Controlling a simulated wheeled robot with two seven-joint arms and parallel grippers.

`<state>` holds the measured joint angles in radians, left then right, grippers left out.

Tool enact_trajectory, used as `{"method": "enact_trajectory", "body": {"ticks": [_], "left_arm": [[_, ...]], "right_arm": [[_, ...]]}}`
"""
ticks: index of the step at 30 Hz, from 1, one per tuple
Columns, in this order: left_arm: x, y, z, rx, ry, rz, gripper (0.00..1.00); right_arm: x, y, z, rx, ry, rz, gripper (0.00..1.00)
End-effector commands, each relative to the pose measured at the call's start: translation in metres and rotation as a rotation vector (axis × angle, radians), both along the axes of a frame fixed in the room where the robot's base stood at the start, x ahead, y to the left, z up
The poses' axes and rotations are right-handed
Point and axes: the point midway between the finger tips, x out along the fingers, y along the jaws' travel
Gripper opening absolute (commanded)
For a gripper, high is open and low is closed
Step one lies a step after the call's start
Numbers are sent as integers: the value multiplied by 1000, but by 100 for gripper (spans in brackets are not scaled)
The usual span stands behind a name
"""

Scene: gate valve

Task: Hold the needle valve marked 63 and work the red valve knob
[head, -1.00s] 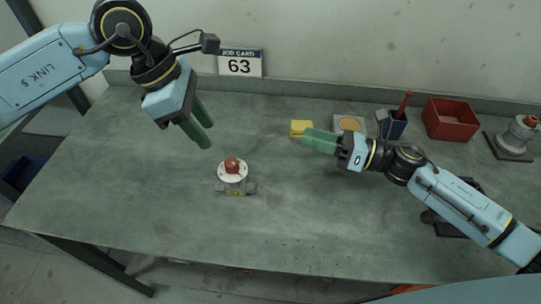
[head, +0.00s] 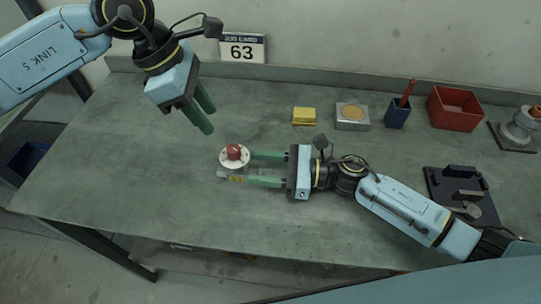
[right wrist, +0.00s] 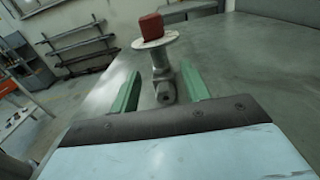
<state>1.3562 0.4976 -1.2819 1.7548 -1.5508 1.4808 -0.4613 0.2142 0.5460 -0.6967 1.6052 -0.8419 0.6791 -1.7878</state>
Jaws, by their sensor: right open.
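The valve (head: 222,174) stands upright on the bench, with a red knob (head: 234,152) above a round white plate. In the right wrist view the valve body (right wrist: 163,85) and red knob (right wrist: 151,27) show ahead, with the body between the green fingers. My left gripper (head: 210,120) is empty, fingers apart, above and behind the valve, pointing down.
A job card (head: 242,48) reading 63 stands at the wall. A yellow block (head: 304,116), grey box (head: 352,118), blue pen cup (head: 397,114), red bin (head: 455,108) and another valve (head: 522,125) line the back right. A black fixture (head: 455,190) sits at right. Bench left is clear.

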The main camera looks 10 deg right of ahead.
Motion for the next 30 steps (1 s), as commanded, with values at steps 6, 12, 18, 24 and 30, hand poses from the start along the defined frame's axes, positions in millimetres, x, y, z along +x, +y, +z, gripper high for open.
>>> {"method": "enact_trajectory", "body": {"ticks": [6, 12, 18, 24, 30], "left_arm": [[0, 0, 0, 0, 0, 0, 36], [0, 0, 0, 0, 0, 0, 36], [0, 0, 0, 0, 0, 0, 36], [0, 0, 0, 0, 0, 0, 36], [0, 0, 0, 0, 0, 0, 36]], "right_arm": [[11, 36, 1, 1, 0, 1, 46], [16, 52, 0, -1, 0, 0, 46], [17, 55, 0, -2, 1, 0, 46], [17, 55, 0, -2, 2, 0, 39], [17, 54, 0, -2, 2, 0, 12]]}}
